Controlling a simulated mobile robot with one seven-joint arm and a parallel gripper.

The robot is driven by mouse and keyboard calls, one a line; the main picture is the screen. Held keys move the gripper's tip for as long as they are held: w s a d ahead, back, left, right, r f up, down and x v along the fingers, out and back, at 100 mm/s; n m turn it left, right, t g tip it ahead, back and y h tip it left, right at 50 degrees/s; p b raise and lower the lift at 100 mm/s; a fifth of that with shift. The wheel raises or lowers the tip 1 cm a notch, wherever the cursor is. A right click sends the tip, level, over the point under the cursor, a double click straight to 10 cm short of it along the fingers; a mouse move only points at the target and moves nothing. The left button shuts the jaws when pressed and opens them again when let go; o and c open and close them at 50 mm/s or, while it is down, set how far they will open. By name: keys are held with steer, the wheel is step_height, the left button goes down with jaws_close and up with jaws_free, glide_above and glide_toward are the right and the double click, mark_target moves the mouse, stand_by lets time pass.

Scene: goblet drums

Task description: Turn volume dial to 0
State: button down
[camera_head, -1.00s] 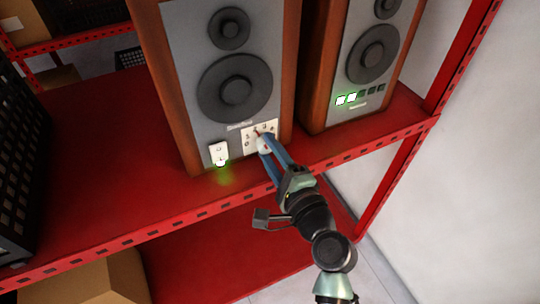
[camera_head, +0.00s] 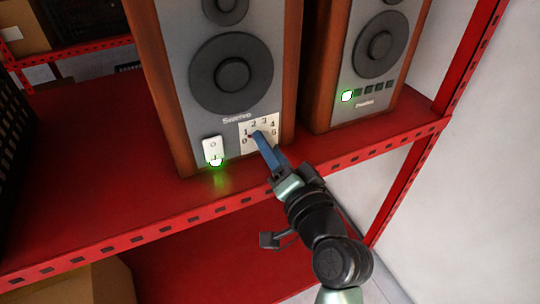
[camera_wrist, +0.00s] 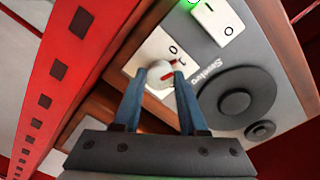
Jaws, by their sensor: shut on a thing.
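The volume dial (camera_wrist: 161,75) is a small white knob with a red pointer on a white number plate (camera_head: 246,147), low on the front of the left speaker (camera_head: 182,60). The plate carries numbers from 0 to 5. In the head view the red pointer tip shows near the 1, and my blue fingers hide most of the knob. My gripper (camera_head: 258,137) reaches in from the lower right. In the wrist view its two fingers (camera_wrist: 160,76) are shut on the dial, one on each side.
A white switch (camera_head: 212,150) with a green glow sits left of the plate. The right speaker (camera_head: 365,60) has one green square (camera_head: 347,96) lit in a row. Both speakers stand on a red shelf (camera_head: 110,215) with a raised slotted front edge. A black crate stands far left.

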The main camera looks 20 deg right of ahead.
steer(key=n+b, duration=0.3)
steer(key=n, duration=0.1)
steer(key=shift+f+n, duration=0.15)
steer(key=shift+n, duration=0.25)
stand_by(0.4)
steer(key=shift+c, duration=2.2)
jaws_free()
steer(key=shift+s, duration=0.1)
steer(key=s, duration=1.3)
steer(key=shift+r+b, duration=0.2)
steer(key=shift+b, duration=0.15)
steer(key=shift+w, duration=0.15)
